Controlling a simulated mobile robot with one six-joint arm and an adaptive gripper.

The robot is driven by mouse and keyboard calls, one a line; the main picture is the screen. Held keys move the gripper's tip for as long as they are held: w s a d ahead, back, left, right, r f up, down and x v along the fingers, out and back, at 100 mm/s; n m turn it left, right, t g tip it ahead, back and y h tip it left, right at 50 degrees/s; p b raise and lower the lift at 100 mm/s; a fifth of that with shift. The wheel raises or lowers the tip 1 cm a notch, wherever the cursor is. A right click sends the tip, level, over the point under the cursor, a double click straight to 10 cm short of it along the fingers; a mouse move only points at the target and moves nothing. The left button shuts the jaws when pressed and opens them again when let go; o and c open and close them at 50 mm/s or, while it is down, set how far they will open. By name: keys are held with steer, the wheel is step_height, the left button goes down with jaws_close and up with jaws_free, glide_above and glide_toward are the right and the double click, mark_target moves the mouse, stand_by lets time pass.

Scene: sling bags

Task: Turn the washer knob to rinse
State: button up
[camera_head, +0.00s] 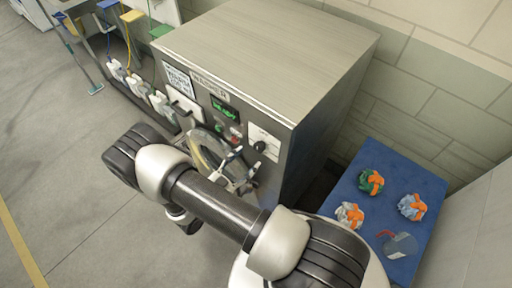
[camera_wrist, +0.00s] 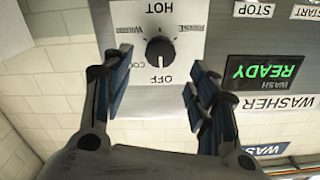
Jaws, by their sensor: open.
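The washer (camera_head: 270,45) is a grey metal box with a lit READY display (camera_head: 223,110). Its black round knob (camera_head: 260,146) sits on a white dial plate (camera_head: 264,134) at the right of the front panel. In the wrist view the knob (camera_wrist: 160,50) is ringed by labels; HOT is above it and OFF below it. My gripper (camera_head: 246,168) is open in front of the panel, close to the knob. In the wrist view its blue-padded fingers (camera_wrist: 160,80) stand apart to either side, with the knob between and slightly above them.
The round washer door (camera_head: 207,150) is below the panel, partly behind my arm. START and STOP buttons (camera_wrist: 254,10) are near the display. White bottles (camera_head: 135,84) line the left.

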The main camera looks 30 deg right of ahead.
mark_target(258, 149)
steer(key=p+x, duration=0.1)
steer(key=x, duration=0.5)
steer(key=shift+d, duration=0.1)
steer(key=c, duration=1.1)
steer(key=shift+o, duration=0.2)
